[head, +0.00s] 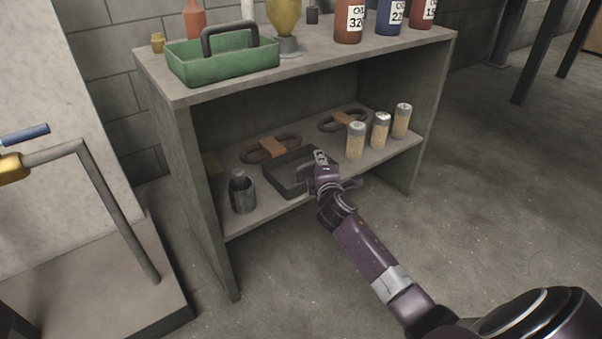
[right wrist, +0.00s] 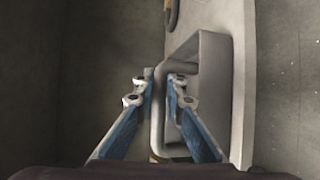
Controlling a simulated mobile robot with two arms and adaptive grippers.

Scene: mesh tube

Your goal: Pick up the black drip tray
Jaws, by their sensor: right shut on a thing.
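The black drip tray (head: 287,186) lies on the lower shelf of the grey rack, at its front edge, between a small dark can and the jars. My right gripper (head: 320,160) is at the right part of the tray and hides some of it. In the right wrist view, the tray (right wrist: 218,85) looks grey, and its bar handle (right wrist: 157,115) runs between the two blue fingers. My right gripper (right wrist: 160,90) is shut on this handle. I cannot tell whether the tray is lifted off the shelf. My left gripper is not in view.
The dark can (head: 242,192) stands left of the tray. Several tan jars (head: 356,141) stand to the right. Coiled belts (head: 270,149) lie behind it. The top board (head: 320,62) overhangs the shelf and carries a green caddy (head: 222,62) and bottles. The floor in front is clear.

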